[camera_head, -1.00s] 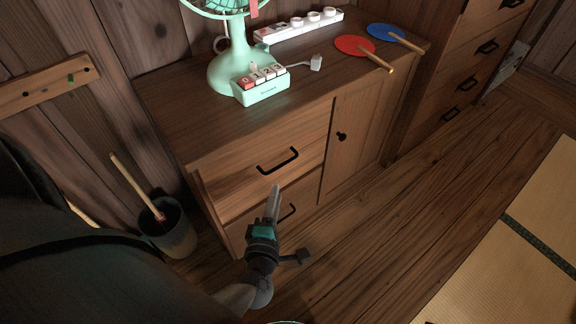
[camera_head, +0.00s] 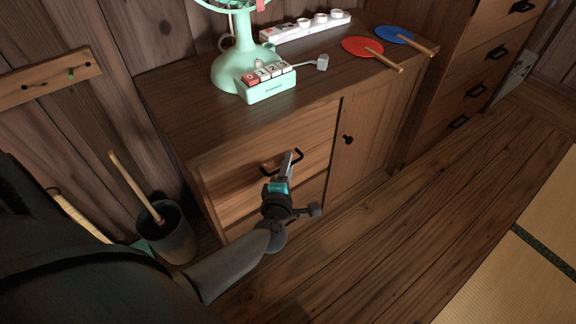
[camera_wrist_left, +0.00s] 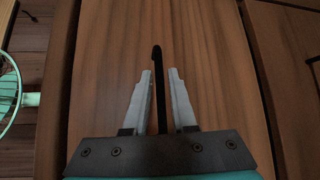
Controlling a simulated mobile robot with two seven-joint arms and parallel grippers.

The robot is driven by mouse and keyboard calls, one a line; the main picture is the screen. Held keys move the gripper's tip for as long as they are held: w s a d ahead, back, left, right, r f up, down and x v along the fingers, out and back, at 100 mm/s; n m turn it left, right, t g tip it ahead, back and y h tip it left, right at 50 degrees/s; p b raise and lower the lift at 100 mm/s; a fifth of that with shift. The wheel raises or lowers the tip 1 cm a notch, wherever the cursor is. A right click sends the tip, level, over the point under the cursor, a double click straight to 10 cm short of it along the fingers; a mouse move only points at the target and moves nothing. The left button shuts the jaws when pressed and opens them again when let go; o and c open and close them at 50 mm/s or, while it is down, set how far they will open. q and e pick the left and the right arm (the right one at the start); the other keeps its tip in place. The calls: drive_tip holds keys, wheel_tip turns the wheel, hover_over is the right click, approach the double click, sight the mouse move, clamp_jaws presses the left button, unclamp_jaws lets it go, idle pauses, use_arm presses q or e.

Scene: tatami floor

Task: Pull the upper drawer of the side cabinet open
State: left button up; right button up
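The side cabinet (camera_head: 205,120) stands against the wall. Its upper drawer (camera_head: 232,168) has a black bar handle, and its front looks flush with the cabinet. My left gripper (camera_head: 292,156) is at that handle (camera_head: 270,170), partly covering its right part. In the left wrist view the gripper (camera_wrist_left: 159,85) is open, with one finger on each side of the black handle (camera_wrist_left: 159,100). A gap shows between each finger and the handle. The lower drawer (camera_head: 240,218) is partly hidden behind my left gripper and arm. My right gripper is not in view.
On the cabinet top stand a green fan (camera_head: 240,65), a white power strip (camera_head: 305,25), a red paddle fan (camera_head: 360,46) and a blue one (camera_head: 390,33). A dark bucket (camera_head: 172,240) stands left of the cabinet. The wooden floor (camera_head: 400,220) in front is clear.

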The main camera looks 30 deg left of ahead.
use_arm(q)
drive_tip(key=shift+c, duration=0.3)
clamp_jaws()
idle(1.1)
